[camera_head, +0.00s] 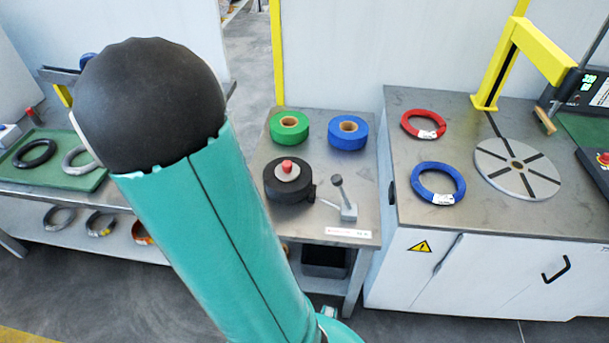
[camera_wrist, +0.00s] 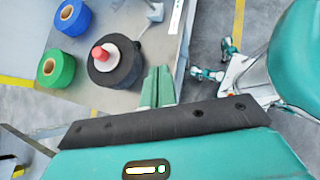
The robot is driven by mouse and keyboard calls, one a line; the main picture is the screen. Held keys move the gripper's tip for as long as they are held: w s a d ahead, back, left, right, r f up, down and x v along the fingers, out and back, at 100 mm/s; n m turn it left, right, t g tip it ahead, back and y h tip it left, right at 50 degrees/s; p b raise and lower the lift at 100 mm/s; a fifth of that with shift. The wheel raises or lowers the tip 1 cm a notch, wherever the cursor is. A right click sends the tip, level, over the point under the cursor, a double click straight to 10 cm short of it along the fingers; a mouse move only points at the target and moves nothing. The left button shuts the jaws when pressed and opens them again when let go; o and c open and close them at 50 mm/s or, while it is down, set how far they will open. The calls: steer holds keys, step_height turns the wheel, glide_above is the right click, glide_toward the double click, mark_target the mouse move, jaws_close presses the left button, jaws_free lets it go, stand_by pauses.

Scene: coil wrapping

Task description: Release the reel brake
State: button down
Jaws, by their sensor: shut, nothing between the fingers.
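A black reel (camera_head: 288,187) with a grey hub and a red knob (camera_head: 287,166) lies on the small steel table. To its right stands a grey lever (camera_head: 340,192) with a dark knob on a small base, which looks like the reel brake. In the wrist view the black reel (camera_wrist: 128,66) lies just left of my gripper (camera_wrist: 158,72). Its green fingers are together with nothing between them, and seem apart from the reel. The lever (camera_wrist: 154,10) shows only partly at the top edge of the wrist view. My arm hides my gripper in the head view.
Green (camera_head: 289,127) and blue (camera_head: 348,131) tape rolls sit behind the reel. A workbench (camera_head: 460,215) at right holds red (camera_head: 423,124) and blue (camera_head: 438,183) coils, a round turntable (camera_head: 517,167) and a yellow post (camera_head: 497,70). A green tray (camera_head: 60,177) with coils is at left.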

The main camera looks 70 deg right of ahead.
steer(key=s+d+f+n+g+h, duration=0.1)
steer(key=s+d+f+n+g, duration=0.1)
steer(key=d, duration=0.4)
steer(key=shift+s+d+f+n+g, duration=0.35)
steer(key=shift+s+f+g, duration=0.25)
steer(key=shift+s+f, duration=0.3)
steer(key=shift+s, duration=0.1)
steer(key=d+r+x, duration=0.1)
steer(key=r+x, duration=0.1)
steer(key=x, duration=1)
steer(key=shift+s+d, duration=0.35)
steer(key=shift+s, duration=0.2)
